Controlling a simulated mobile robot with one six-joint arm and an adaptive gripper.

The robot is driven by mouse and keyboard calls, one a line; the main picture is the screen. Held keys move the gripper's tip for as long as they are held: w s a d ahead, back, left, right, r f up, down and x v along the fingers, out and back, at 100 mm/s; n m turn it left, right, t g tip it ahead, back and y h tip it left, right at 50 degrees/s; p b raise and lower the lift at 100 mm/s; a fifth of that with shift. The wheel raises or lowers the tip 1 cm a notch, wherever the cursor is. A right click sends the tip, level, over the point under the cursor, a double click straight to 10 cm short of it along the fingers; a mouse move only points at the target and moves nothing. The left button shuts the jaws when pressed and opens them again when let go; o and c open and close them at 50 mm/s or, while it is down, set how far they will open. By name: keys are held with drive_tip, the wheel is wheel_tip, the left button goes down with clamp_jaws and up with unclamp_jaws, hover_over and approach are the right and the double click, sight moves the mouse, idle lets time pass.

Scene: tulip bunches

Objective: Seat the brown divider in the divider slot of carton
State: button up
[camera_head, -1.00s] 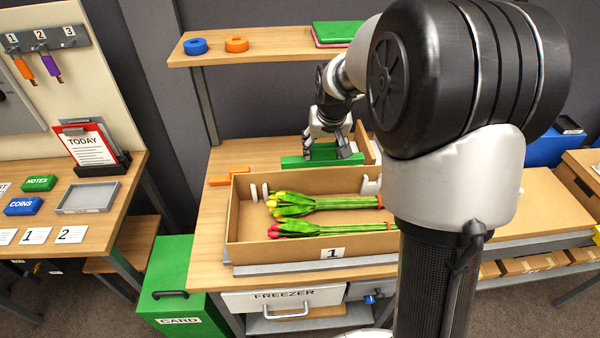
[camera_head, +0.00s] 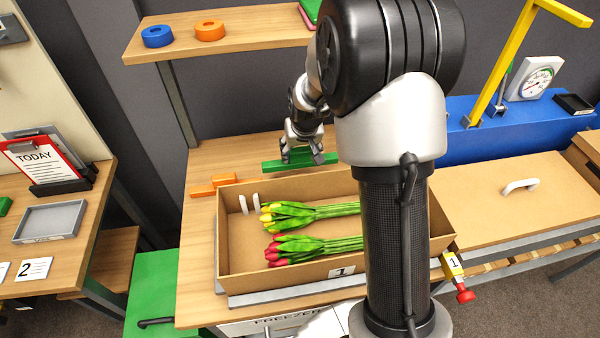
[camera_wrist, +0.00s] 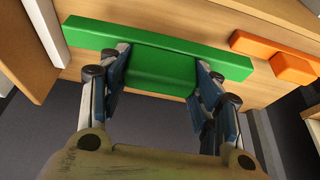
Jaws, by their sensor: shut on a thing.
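The open carton (camera_head: 222,240) is a brown box with label 1 on its front. White slot clips (camera_head: 250,203) stand inside its left end. Yellow tulips (camera_head: 300,213) and red tulips (camera_head: 305,248) lie in it, their stem ends hidden behind my arm. My gripper (camera_head: 303,155) is behind the carton, at a green block (camera_head: 325,160). In the wrist view my gripper (camera_wrist: 160,85) is shut on the raised middle part of this green block (camera_wrist: 90,35). I cannot make out the brown divider for certain; my arm hides the area right of the gripper.
Orange blocks (camera_head: 213,185) lie left of the green block. A shelf (camera_head: 235,33) with blue and orange rings stands above. A lidded brown box (camera_head: 480,205) and a blue station (camera_head: 450,130) with a dial are on the right. My column covers the carton's right part.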

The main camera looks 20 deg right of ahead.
sight(300, 167)
wheel_tip(300, 167, down, 8)
drive_tip(key=shift+r+b, duration=0.25)
drive_tip(key=shift+b, duration=0.7)
drive_tip(key=shift+r, duration=0.1)
drive_tip(key=o, duration=0.6)
drive_tip(key=shift+f, duration=0.2)
drive_tip(key=o, duration=0.5)
